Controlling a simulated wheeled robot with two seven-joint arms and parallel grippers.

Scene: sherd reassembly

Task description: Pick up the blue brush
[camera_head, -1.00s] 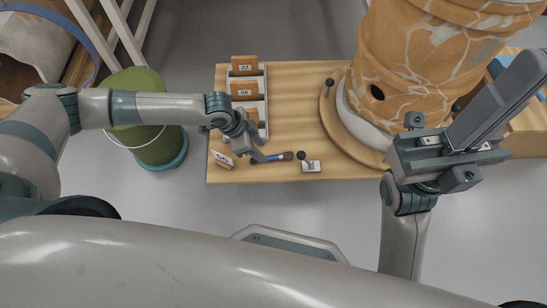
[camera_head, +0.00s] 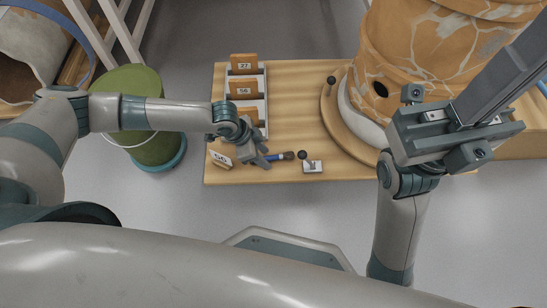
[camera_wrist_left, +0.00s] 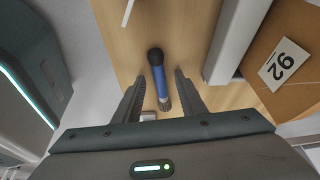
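The blue brush (camera_head: 276,157) lies near the front edge of the wooden table; its dark end points right and my left gripper partly covers its other end. In the left wrist view the brush (camera_wrist_left: 160,78) lies lengthwise between my fingers. My left gripper (camera_head: 264,158) is open, with a gap on each side of the brush; it also shows open in the left wrist view (camera_wrist_left: 161,92). My right gripper (camera_head: 500,75) is raised at the right over the table end; I cannot tell whether its fingers are apart.
A rack of numbered sherds (camera_head: 261,100) stands behind. The large patched vessel (camera_head: 425,60) fills the right; the table middle is clear.

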